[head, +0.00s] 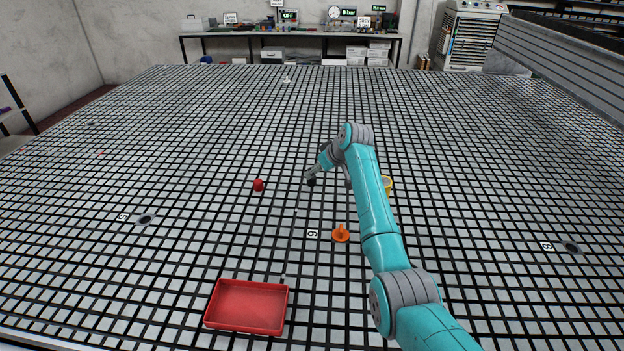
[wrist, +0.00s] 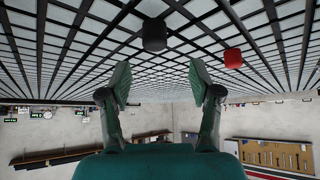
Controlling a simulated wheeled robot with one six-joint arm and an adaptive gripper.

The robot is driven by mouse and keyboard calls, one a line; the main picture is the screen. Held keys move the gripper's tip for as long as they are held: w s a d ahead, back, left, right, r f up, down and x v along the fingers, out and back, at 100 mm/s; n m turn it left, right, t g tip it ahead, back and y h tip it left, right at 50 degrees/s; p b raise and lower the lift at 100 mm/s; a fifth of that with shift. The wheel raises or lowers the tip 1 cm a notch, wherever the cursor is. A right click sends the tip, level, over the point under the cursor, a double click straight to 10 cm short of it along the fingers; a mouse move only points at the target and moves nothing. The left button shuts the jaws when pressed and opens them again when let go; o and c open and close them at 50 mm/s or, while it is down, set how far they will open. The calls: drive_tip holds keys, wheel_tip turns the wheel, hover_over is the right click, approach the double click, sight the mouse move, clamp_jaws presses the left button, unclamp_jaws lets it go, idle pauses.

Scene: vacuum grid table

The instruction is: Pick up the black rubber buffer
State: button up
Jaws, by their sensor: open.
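The black rubber buffer (wrist: 154,34) is a small dark block on the grid table, ahead of my fingertips in the wrist view. My gripper (wrist: 160,78) is open and empty, with its two fingers spread to either side and the buffer apart from them. In the head view the buffer seems to be the dark spot (head: 311,182) just below the end of my arm, with my gripper (head: 314,174) close by it and partly hard to make out.
A red piece (head: 258,185) lies left of my gripper; it also shows in the wrist view (wrist: 233,58). An orange piece (head: 341,234) stands nearer. A yellow item (head: 388,185) is partly behind my arm. A red tray (head: 247,307) lies at the front.

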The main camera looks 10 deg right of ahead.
sight(312, 180)
drive_tip(key=shift+d+x, duration=0.15)
drive_tip(key=shift+x, duration=1.75)
drive_tip(key=shift+d+x, duration=0.2)
drive_tip(key=shift+x, duration=1.7)
drive_tip(key=c, duration=1.1)
